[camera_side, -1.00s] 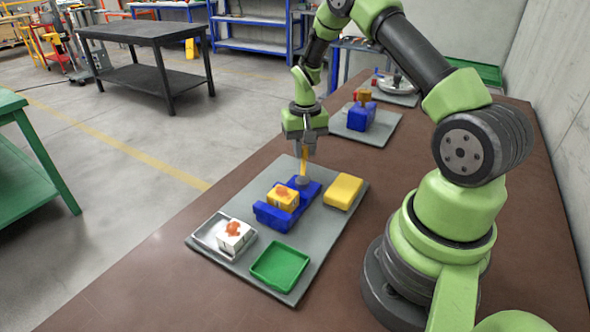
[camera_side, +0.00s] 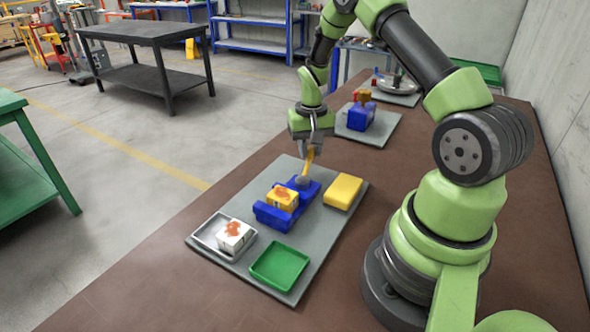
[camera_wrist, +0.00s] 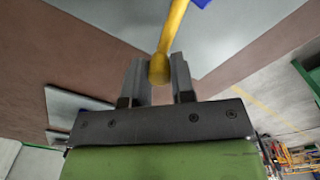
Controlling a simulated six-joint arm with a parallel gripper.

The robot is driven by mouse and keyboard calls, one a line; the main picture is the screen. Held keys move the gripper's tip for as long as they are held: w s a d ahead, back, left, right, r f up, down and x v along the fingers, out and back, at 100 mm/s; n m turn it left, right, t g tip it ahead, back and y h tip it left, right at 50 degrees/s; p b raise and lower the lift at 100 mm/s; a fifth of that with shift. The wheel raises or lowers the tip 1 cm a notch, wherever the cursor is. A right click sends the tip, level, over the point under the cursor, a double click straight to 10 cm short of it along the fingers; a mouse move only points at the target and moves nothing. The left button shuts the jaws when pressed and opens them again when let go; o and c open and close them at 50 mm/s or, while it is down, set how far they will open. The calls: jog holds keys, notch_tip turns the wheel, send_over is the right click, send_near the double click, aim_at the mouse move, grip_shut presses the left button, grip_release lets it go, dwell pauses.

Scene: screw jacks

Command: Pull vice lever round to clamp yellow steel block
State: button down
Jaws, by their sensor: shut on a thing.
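The blue vice (camera_side: 272,215) stands on a grey board. The yellow steel block (camera_side: 282,199), with an orange-red mark on top, sits between its jaws; I cannot tell whether the moving jaw touches it. The yellow vice lever (camera_side: 309,160) rises from a grey hub (camera_side: 302,182) at the vice's far end and leans right. My gripper (camera_side: 311,150) is above the hub, shut on the lever's upper end. In the wrist view the lever's rounded knob (camera_wrist: 159,69) lies between my two fingers (camera_wrist: 158,82).
On the same board are a plain yellow block (camera_side: 343,191) to the right, a green tray (camera_side: 279,267) in front, and a metal tray (camera_side: 200,236) holding a white block (camera_side: 235,236) with an orange-red mark. Another blue vice (camera_side: 361,117) stands on a board behind.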

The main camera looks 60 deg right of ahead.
jog(key=shift+s+d, duration=0.15)
jog(key=shift+s, duration=0.4)
jog(key=shift+s+d, duration=0.1)
jog(key=shift+s, duration=0.9)
jog(key=c, duration=1.2)
grip_release()
jog(key=shift+o, duration=0.2)
notch_tip(320, 180, up, 7)
